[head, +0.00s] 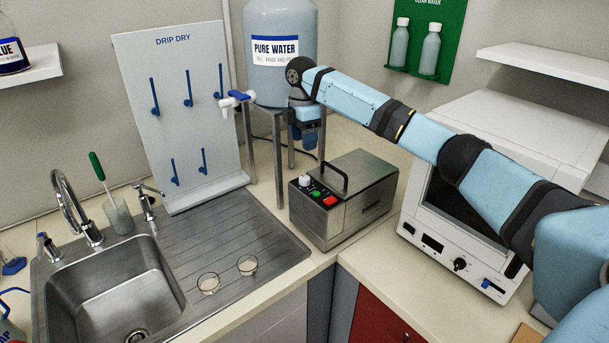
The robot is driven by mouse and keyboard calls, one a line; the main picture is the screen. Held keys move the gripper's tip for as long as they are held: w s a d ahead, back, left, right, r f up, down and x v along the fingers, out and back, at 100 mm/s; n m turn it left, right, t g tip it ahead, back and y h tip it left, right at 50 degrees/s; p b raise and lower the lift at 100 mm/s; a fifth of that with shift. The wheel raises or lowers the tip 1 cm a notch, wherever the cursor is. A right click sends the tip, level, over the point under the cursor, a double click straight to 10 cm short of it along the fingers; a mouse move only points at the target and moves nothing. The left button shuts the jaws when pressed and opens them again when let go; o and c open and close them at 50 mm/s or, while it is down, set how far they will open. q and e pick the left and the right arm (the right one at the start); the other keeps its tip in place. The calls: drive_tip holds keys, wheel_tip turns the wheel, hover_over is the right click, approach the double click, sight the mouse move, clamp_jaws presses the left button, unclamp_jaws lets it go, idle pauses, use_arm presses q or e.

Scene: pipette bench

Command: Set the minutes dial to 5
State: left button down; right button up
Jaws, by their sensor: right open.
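A steel box with a black lid handle (347,205) stands on the counter in the middle. Its front panel carries a white knob (305,180), a green button (316,194) and a red switch (330,200). A white oven-like device (425,255) to its right has a black knob (460,264) beside a dark display. No minutes marks are readable on either knob, so I cannot tell their settings. My right gripper (304,142) points down above the white knob, apart from it, open and seemingly empty. My left gripper is out of view.
A pure water tank (281,35) on a metal stand is behind my right wrist, its tap (238,97) at left. A drip-dry board (180,105) stands behind the sink (105,290). Two small glass dishes (208,283) (247,265) lie on the drainboard.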

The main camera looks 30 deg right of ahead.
sight(305, 177)
drive_tip(key=f, duration=0.3)
drive_tip(key=f+p, duration=0.1)
drive_tip(key=f, duration=0.6)
drive_tip(key=shift+s+f, duration=0.3)
drive_tip(key=shift+f, duration=0.5)
drive_tip(key=c, duration=0.9)
drive_tip(key=shift+r+p, duration=0.15)
drive_tip(key=shift+p, duration=0.5)
drive_tip(key=shift+r+m+p, duration=0.15)
drive_tip(key=shift+m+p, duration=0.75)
drive_tip(key=shift+p, duration=0.3)
drive_tip(key=shift+f+m+p, duration=0.2)
drive_tip(key=shift+m+p, duration=0.3)
drive_tip(key=shift+p, duration=0.05)
drive_tip(key=shift+f, duration=0.1)
